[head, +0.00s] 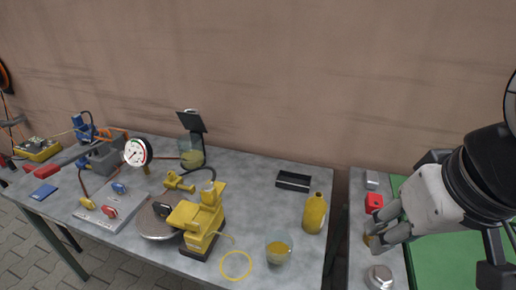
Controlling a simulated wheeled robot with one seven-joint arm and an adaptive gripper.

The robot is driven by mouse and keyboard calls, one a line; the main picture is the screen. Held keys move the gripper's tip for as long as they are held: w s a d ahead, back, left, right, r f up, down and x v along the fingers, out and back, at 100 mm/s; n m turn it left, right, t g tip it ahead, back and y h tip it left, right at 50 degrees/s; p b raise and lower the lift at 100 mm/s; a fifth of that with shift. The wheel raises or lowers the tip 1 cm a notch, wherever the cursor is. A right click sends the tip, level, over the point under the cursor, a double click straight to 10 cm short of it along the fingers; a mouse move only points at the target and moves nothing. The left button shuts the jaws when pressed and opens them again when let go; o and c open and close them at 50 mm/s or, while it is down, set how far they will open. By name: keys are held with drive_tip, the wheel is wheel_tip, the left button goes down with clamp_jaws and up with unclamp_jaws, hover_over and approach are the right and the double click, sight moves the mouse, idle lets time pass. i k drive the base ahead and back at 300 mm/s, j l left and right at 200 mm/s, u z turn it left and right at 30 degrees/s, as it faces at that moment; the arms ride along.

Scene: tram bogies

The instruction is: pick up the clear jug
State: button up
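Two clear vessels stand on the grey workbench (262,185), and I cannot tell for sure which is the jug. One clear vessel (279,251) with amber liquid in its lower part stands upright near the front edge, right of the yellow machine. Another clear vessel (192,153) with yellowish liquid stands at the back, partly hidden by a dark panel. My gripper (375,232) is at the right, over the neighbouring surface and apart from both vessels. Whether its fingers are open or shut is unclear.
A yellow bottle (315,213) stands right of the front vessel, and a yellow ring (236,265) lies left of it. The yellow machine (203,222) and a black tray (293,181) are also near. A red object (374,202) and a metal-topped item (379,277) lie near my gripper.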

sight(278, 244)
drive_tip(key=k+l+u, duration=0.3)
drive_tip(key=l, duration=0.2)
drive_tip(key=k+l+u, duration=0.25)
drive_tip(key=l, duration=0.3)
drive_tip(key=k+l+u, duration=0.15)
drive_tip(key=l+u, duration=0.15)
drive_tip(key=l, duration=0.15)
drive_tip(key=k+l+u, duration=0.3)
drive_tip(key=k+l, duration=0.05)
